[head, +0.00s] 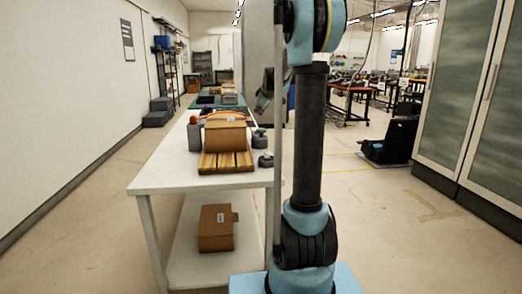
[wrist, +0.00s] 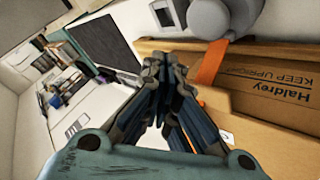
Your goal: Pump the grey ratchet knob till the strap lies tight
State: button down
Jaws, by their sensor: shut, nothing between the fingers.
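A brown cardboard box (head: 226,137) sits on a slatted wooden pallet (head: 227,162) on the white table. An orange strap (head: 207,118) shows at the box's back left; in the wrist view the strap (wrist: 211,62) runs by the box's edge. A rounded grey part (wrist: 225,15), perhaps the ratchet knob, stands beyond the strap at the top of the wrist view, partly cut off. My gripper (wrist: 165,62) is shut and empty, with its fingertips short of the grey part and left of the strap. Whether the strap is slack I cannot tell.
Grey knob-like pieces (head: 259,139) stand right of the box, one at the table's edge. A grey block (head: 194,137) stands left of it. Another carton (head: 217,228) lies on the lower shelf. The white tabletop (head: 160,170) is clear at front left.

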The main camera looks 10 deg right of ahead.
aim_at(260, 129)
notch_tip(260, 129, up, 4)
jog(key=shift+f, duration=0.15)
dwell(0.3)
jog(key=shift+f, duration=4.4)
jog(key=shift+f, duration=1.45)
jog(key=shift+r, duration=1.5)
jog(key=shift+r, duration=0.1)
